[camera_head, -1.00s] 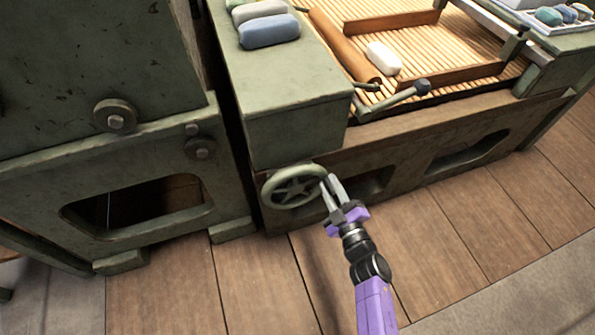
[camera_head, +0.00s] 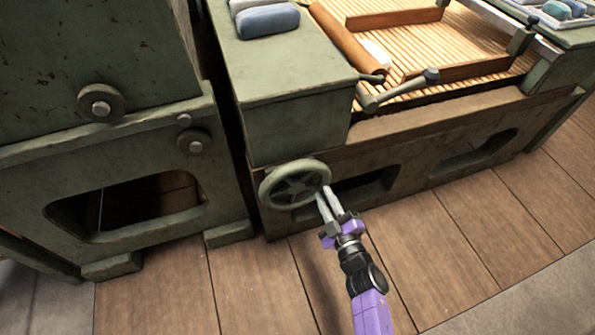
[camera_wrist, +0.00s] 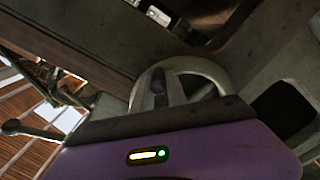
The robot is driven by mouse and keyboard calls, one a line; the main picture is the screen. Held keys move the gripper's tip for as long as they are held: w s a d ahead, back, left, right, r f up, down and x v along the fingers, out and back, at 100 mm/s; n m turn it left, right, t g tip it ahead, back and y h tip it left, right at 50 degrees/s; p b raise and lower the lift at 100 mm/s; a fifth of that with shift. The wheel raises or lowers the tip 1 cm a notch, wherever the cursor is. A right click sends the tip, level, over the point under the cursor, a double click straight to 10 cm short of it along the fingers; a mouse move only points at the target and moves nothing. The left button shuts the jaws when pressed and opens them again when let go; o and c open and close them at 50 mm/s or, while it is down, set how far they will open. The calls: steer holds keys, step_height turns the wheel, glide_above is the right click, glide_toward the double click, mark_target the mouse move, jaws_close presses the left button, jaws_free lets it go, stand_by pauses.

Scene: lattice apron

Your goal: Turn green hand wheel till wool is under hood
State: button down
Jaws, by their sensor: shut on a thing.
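The green hand wheel (camera_head: 268,190) is on the front of the slatted machine, below its green box-shaped end cover (camera_head: 290,125), which may be the hood. My gripper (camera_head: 324,196) is shut on the right side of the wheel rim. In the wrist view the wheel (camera_wrist: 212,72) shows behind my gripper (camera_wrist: 160,85). A white lump, apparently the wool (camera_head: 377,52), lies on the slatted bed (camera_head: 400,38) against the right side of the brown roller (camera_head: 340,35). The roller hides part of it.
A crank lever with a dark knob (camera_head: 431,75) sticks out above the bed's front edge. Blue-grey rolls (camera_head: 268,20) lie on the green cover. A tall green machine (camera_head: 90,60) stands close at the left. The plank floor (camera_head: 450,240) in front is clear.

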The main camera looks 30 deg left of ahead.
mark_target(313, 198)
steer(key=shift+f, duration=0.4)
steer(key=shift+f, duration=0.1)
steer(key=s+f+b, duration=0.1)
steer(key=a+f+b, duration=0.1)
steer(key=f+b, duration=0.1)
steer(key=shift+s+a, duration=0.2)
steer(key=shift+s, duration=0.2)
steer(key=shift+r, duration=0.1)
